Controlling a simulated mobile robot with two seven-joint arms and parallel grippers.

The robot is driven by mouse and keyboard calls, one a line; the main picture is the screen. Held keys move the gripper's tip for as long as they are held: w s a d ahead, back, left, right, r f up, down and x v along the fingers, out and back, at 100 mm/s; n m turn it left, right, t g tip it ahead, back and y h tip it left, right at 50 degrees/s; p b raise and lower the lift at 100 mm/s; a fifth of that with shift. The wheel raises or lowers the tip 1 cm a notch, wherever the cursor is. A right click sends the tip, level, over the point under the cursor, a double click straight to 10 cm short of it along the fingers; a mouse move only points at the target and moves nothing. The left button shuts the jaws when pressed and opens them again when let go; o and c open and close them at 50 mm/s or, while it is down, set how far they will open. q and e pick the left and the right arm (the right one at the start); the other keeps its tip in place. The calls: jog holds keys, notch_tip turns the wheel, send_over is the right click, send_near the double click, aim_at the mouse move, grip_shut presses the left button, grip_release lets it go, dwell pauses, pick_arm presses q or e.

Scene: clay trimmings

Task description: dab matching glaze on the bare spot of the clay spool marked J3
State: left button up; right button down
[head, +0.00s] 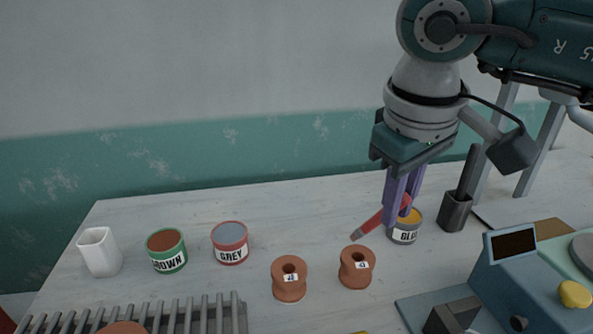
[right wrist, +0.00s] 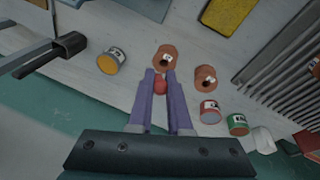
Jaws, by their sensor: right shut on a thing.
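In the right wrist view the tool's red end (right wrist: 160,86) shows between the purple fingers, near a spool (right wrist: 161,52). Glaze cans stand around: brown (head: 166,264), grey (head: 230,256) and an orange-filled one (head: 404,237), its label partly readable.
A white cup (head: 100,255) stands far left. A slatted rack (head: 190,315) lies at the front left, with part of another spool (head: 122,328). A dark holder (head: 455,215) stands behind right, and a blue device (head: 540,295) fills the front right.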

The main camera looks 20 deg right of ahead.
jog(key=shift+r+p, duration=1.4)
jog(key=shift+r, duration=1.15)
jog(key=shift+f, duration=0.1)
